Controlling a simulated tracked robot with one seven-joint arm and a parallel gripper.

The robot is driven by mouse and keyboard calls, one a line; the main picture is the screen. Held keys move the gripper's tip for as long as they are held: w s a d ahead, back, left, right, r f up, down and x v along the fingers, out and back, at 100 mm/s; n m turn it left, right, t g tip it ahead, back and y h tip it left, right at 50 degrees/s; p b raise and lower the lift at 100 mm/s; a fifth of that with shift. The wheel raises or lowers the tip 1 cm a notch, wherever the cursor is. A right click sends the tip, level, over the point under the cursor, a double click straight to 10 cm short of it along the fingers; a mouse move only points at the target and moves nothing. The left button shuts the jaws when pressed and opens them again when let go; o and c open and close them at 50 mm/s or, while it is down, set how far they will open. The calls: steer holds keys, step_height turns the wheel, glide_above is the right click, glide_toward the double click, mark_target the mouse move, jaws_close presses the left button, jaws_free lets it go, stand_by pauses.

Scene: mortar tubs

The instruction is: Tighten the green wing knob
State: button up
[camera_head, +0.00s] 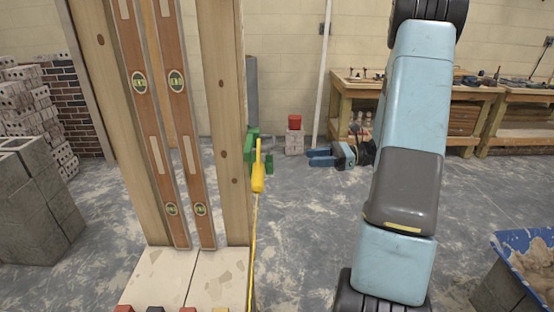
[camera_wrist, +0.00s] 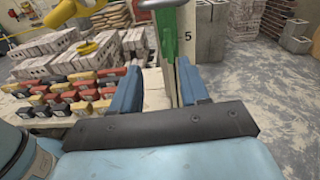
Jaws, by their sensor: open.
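The green wing knob (camera_head: 269,164) appears to be the small green piece at the right side of the wooden post in the head view. Larger green parts (camera_head: 250,146) sit against the post beside it. In the wrist view a green piece (camera_wrist: 167,35) shows ahead of the fingers, roughly between them; I cannot tell which part of it is the knob. My gripper (camera_head: 309,157) points left in the head view, to the right of the green pieces with a gap. Its two blue fingers are apart and empty in the wrist view (camera_wrist: 160,68).
A yellow piece (camera_head: 258,180) with a yellow line hangs at the post. Two spirit levels (camera_head: 186,120) stand by the timber posts. Bricks with red and yellow tops (camera_wrist: 75,95) lie left in the wrist view. A workbench (camera_head: 460,100) stands behind; the floor right of the post is open.

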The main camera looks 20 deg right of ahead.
mark_target(268, 163)
steer(key=w+x, duration=0.1)
steer(key=x, duration=1.1)
steer(key=shift+w+a+f+m+t, duration=0.15)
steer(key=shift+w+a+m+t, duration=0.1)
steer(key=shift+m+t, duration=0.15)
